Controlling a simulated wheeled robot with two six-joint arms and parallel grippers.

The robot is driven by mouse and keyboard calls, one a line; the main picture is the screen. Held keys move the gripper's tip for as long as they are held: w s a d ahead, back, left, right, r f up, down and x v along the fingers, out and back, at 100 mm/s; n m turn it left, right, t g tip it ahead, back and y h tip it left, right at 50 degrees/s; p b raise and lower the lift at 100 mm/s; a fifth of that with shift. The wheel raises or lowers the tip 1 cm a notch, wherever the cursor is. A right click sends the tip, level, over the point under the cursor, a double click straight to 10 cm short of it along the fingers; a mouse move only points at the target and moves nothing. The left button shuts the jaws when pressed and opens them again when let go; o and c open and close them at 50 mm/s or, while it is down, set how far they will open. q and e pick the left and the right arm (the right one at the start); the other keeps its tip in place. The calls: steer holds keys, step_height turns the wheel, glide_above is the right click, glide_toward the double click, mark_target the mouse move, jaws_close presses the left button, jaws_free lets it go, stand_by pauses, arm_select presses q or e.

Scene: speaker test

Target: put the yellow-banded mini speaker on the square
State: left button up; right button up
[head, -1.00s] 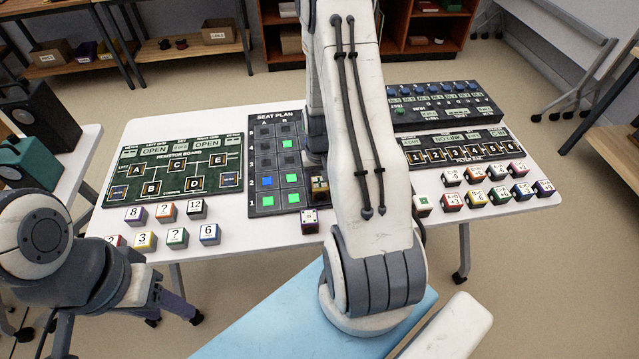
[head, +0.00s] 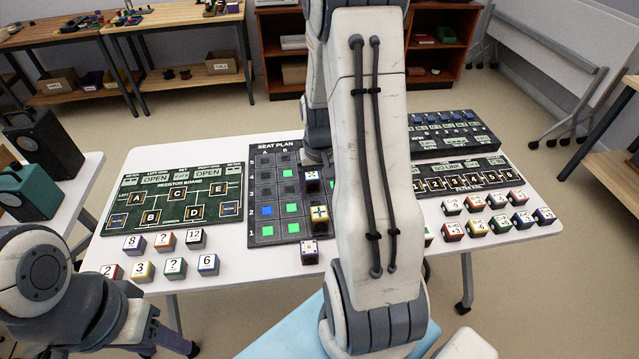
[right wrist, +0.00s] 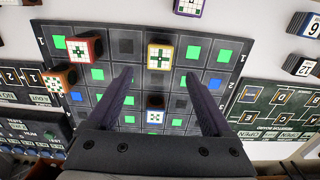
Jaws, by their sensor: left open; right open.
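The yellow-banded mini speaker (head: 319,215) is a small cube with a dark cross on its white top. It stands on the dark seat plan board (head: 265,190); it also shows in the right wrist view (right wrist: 160,56). The board has dark, green and blue squares; I cannot tell which one the task means. My right gripper (right wrist: 158,78) is open above the board, its fingertips apart, with the yellow-banded cube just beyond them. My left gripper (head: 168,346) is open and empty, low at the left, off the table.
In the wrist view a red cube (right wrist: 84,47) is on the board. Numbered cubes (head: 164,243) stand left, more cubes (head: 498,223) right. The resistor board (head: 130,205) lies left.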

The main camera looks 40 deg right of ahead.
steer(key=a+r+n, duration=0.4)
steer(key=a+r, duration=0.3)
steer(key=a, duration=0.5)
steer(key=s+a+r+n, duration=0.3)
steer(key=s+a+n, duration=0.2)
steer(key=s+a, duration=0.3)
steer(key=s+a+r+n+y, duration=0.1)
steer(key=s+a+r+n, duration=0.2)
steer(key=s+a, duration=0.5)
steer(key=a+n, duration=0.1)
steer(key=a, duration=0.2)
steer(key=shift+s+n, duration=0.15)
steer(key=shift+n, duration=0.25)
steer(key=shift+r, duration=0.1)
